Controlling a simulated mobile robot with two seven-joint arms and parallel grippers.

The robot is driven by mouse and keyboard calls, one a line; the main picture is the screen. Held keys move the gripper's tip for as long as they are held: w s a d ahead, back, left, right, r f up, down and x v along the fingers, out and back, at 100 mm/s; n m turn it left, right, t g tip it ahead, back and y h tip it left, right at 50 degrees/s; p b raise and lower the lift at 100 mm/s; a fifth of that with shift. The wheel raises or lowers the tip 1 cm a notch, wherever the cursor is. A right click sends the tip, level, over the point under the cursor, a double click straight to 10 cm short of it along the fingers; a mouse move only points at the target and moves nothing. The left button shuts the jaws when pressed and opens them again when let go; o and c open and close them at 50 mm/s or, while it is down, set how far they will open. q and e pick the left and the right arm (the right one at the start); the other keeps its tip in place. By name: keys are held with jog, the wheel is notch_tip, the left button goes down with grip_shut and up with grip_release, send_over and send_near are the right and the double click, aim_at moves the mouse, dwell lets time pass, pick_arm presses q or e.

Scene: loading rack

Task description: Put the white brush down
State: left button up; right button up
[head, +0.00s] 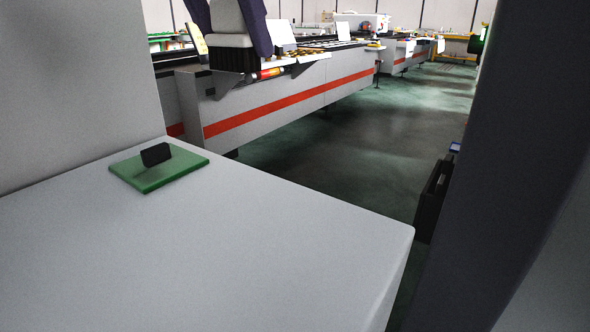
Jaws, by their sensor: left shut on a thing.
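My left gripper (236,34) shows at the top of the head view, its two dark purple fingers coming down from the upper edge. It is shut on the white brush (230,42), a pale block with black bristles pointing down. The upper part of the brush runs out of the picture. The brush appears in front of the grey machine with the red stripe; I cannot tell whether it touches anything below. My right gripper is not in view.
A grey table top (230,240) fills the lower left, mostly bare, with a green board (185,170) carrying a black block (155,154). A long grey machine (285,105) with a red stripe stands behind. A dark post blocks the right. Dark green floor lies between.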

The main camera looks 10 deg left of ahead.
pick_arm(q)
notch_tip(320, 180, down, 14)
jog(key=shift+r, duration=0.15)
notch_tip(320, 180, down, 4)
jog(key=shift+f, duration=0.2)
jog(key=shift+f+b, duration=0.1)
jog(key=shift+b, duration=0.2)
jog(key=o, duration=1.4)
jog(key=shift+o, duration=0.2)
